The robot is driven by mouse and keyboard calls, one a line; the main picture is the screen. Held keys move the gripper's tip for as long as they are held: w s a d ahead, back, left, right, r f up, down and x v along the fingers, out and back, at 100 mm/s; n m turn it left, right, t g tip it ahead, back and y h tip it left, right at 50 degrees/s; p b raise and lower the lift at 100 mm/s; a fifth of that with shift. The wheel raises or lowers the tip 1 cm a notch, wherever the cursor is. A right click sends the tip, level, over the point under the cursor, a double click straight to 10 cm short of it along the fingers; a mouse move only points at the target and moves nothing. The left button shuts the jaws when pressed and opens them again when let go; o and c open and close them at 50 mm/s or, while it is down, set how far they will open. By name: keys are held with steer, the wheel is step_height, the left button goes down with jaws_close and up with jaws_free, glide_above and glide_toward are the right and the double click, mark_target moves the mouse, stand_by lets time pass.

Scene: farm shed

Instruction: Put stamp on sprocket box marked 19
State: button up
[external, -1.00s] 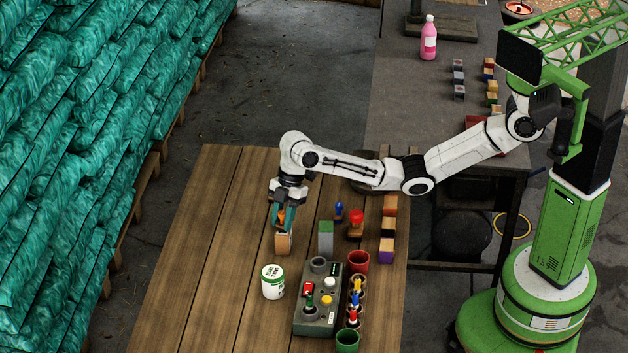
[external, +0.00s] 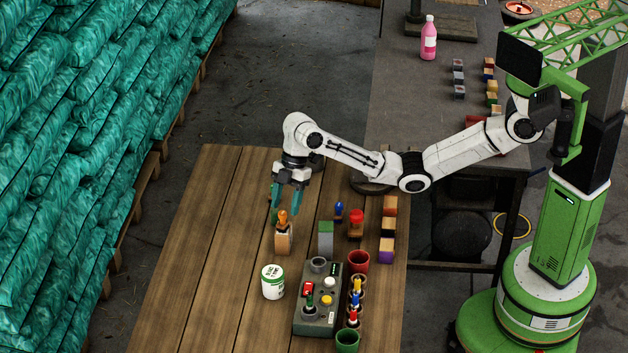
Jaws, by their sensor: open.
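A stamp with an orange handle (external: 283,218) stands upright on top of a tan box (external: 283,242) near the middle of the wooden table. My gripper (external: 286,207) is open and empty just above the stamp. Its teal fingers are spread and apart from the handle. A blue-handled stamp (external: 339,210) and a red-handled one (external: 356,218) stand further right. A grey box with a green top (external: 326,240) stands between them and the tan box. Several small boxes (external: 388,226) line the right edge. No number is legible on any box.
A white tub (external: 273,284) stands in front of the tan box. A dark control box (external: 318,303) with coloured buttons, a red cup (external: 358,262) and a green cup (external: 347,341) are to its right. The table's left side is clear.

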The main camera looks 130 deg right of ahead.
steer(key=v, duration=0.7)
steer(key=shift+p, duration=0.45)
steer(key=shift+a, duration=0.1)
